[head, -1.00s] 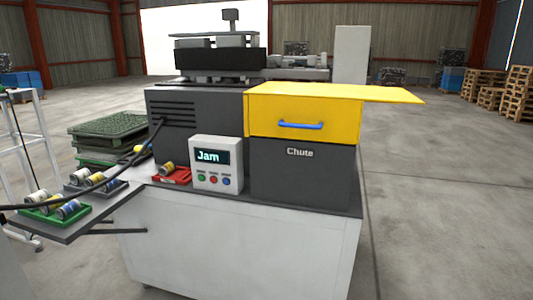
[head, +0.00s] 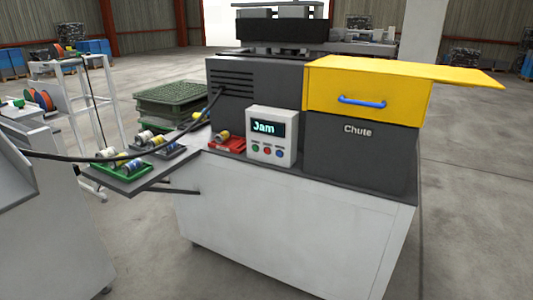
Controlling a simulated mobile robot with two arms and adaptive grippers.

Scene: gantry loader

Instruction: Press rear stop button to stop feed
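The gantry loader (head: 255,85) is a dark grey machine on a white cabinet (head: 300,235). A small white control box (head: 285,148) stands at its front, and its display (head: 268,129) reads "Jam". Below the display is a row of small buttons: green (head: 256,148), red (head: 267,150) and blue (head: 279,153). No button marked as a rear stop shows, and the machine's rear side is hidden. A yellow cover (head: 365,92) with a blue handle (head: 362,102) sits above the dark box labelled "Chute" (head: 360,155). Neither of my grippers is in view.
A side shelf (head: 130,182) with a green tray (head: 105,171) of cylinders juts out left. Green crates (head: 180,100) are stacked behind it. A white cart (head: 75,95) with spools and a grey cabinet (head: 65,210) stand left. The floor (head: 475,200) right of the machine is clear.

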